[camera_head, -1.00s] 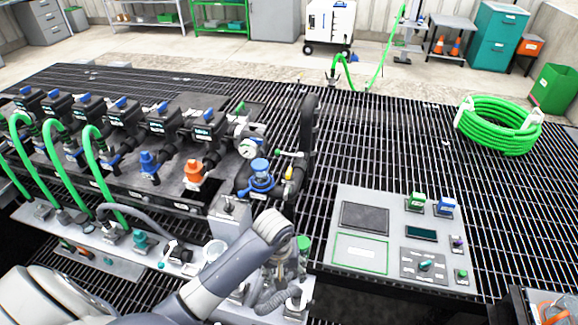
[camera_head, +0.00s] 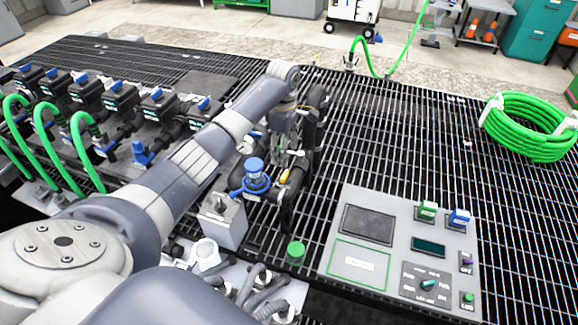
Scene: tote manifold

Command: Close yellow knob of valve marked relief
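A small yellow knob (camera_head: 284,176) shows on the black pipework at the right end of the manifold, just right of a blue round valve (camera_head: 256,178). My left gripper (camera_head: 286,163) points down from the end of my arm, right above and behind the yellow knob. Its fingers are dark and blend with the pipes, so I cannot tell whether they touch the knob or are open. No relief marking is readable. My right gripper is not in view.
My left arm covers part of the manifold. Black valve blocks with blue knobs (camera_head: 155,95) and green hoses (camera_head: 85,150) are at left. A grey control panel (camera_head: 395,275) stands at right. A green hose coil (camera_head: 530,128) lies on open grating at far right.

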